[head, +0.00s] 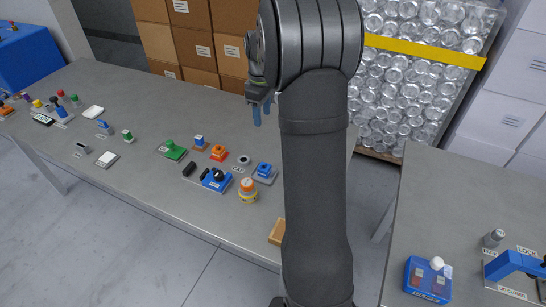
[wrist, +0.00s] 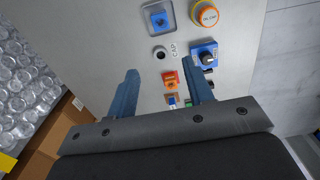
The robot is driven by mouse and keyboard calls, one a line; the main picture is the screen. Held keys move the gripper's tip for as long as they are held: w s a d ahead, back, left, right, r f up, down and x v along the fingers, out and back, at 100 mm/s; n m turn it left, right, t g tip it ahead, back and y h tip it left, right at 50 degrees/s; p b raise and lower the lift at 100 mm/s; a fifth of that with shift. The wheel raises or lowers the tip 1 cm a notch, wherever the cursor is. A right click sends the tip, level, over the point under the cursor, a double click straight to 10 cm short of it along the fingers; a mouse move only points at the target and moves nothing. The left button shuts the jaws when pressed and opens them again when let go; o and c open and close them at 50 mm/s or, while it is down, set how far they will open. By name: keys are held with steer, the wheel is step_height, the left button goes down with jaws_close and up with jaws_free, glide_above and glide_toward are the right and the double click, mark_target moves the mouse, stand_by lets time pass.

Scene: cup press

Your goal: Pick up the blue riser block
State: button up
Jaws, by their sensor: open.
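My gripper (head: 257,112) is open and empty, held above the far part of the long grey table. In the wrist view its two blue fingers (wrist: 160,68) stand apart with table items showing between and beyond them. A small blue block (head: 264,169) sits on a grey square pad on the table; it also shows in the wrist view (wrist: 158,19), beyond the fingertips. It looks like the riser block, but I cannot be sure. Another small blue piece (head: 199,140) stands on a brown base. The gripper touches none of these.
A green piece (head: 173,150) is farther left. Bare table lies behind them.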

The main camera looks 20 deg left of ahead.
glide_above(264, 167)
step_height(264, 167, down, 19)
steer(key=shift+d+r, duration=0.1)
steer(key=shift+r, duration=0.05)
steer(key=shift+w+f, duration=0.1)
steer(key=shift+f, duration=2.8)
steer(key=shift+c, duration=0.2)
steer(key=c, duration=0.8)
steer(key=shift+r, duration=0.15)
